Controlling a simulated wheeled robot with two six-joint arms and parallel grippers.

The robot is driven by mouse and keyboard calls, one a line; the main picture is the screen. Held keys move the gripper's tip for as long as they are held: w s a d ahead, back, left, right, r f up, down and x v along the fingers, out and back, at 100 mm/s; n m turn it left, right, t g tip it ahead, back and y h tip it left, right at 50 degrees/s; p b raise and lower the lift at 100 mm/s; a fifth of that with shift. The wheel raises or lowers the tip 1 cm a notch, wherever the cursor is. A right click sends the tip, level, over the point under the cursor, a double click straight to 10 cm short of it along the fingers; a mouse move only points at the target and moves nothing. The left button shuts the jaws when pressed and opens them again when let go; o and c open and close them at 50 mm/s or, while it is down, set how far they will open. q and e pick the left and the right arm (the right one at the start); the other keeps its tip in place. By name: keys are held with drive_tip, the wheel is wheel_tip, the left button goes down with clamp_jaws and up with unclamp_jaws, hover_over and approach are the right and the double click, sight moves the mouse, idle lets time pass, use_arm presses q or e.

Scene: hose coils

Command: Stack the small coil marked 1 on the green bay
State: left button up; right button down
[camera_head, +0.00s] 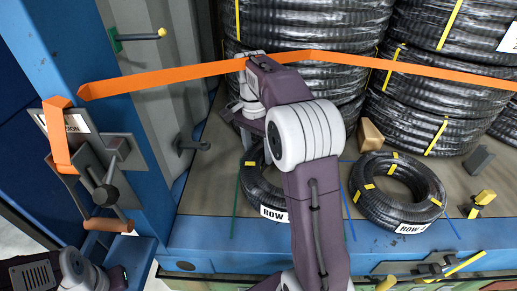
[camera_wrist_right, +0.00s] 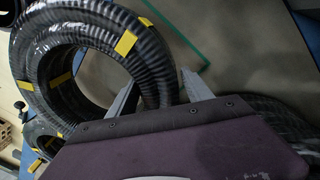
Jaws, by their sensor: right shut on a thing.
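In the right wrist view, the fingers of my right gripper (camera_wrist_right: 160,78) stand on either side of the tube of a black ribbed coil (camera_wrist_right: 60,22) with yellow bands, and the gripper is shut on it. In the head view, my right arm hides the gripper's fingers and part of a black coil (camera_head: 262,190) with a "ROW" label between the green lines. I cannot read a number 1 on any coil. A green bay line (camera_head: 236,205) shows in the head view; a green line also lies beside the held coil in the wrist view (camera_wrist_right: 190,50). My left gripper is not visible.
Another coil (camera_head: 398,190) with yellow bands and a "ROW" label lies between blue lines (camera_head: 348,203) to the right. Tall stacks of large coils (camera_head: 430,85) stand behind an orange strap (camera_head: 390,66). A blue post (camera_head: 115,120) stands at left.

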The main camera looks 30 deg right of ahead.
drive_tip(key=shift+s+f+b, duration=0.2)
drive_tip(key=shift+f+b, duration=0.95)
drive_tip(key=shift+f, duration=0.6)
drive_tip(key=shift+w, duration=0.1)
drive_tip(key=shift+r, duration=0.1)
